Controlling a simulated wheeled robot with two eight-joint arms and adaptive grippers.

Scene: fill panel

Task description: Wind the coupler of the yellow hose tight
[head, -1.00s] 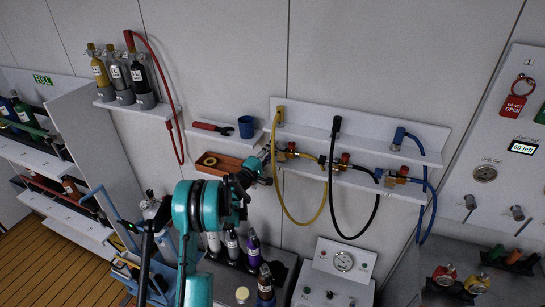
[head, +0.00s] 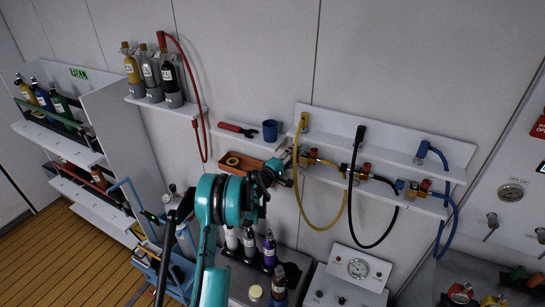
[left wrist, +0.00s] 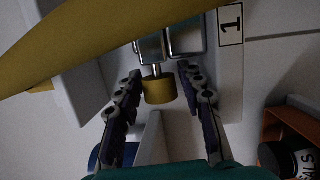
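The yellow hose (head: 322,227) hangs in a loop below the wall shelf, between its upper end at the shelf and the brass valves. In the left wrist view the hose (left wrist: 75,45) crosses the upper left, close to the camera. A short yellow cylinder (left wrist: 160,90), which looks like the coupler, sits on a metal stem under a metal block. My left gripper (head: 287,168) is at the left end of the valve row. Its fingers (left wrist: 163,105) are open on both sides of the cylinder, with gaps showing. My right gripper is not in view.
A black hose (head: 352,205) and a blue hose (head: 442,225) hang to the right.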

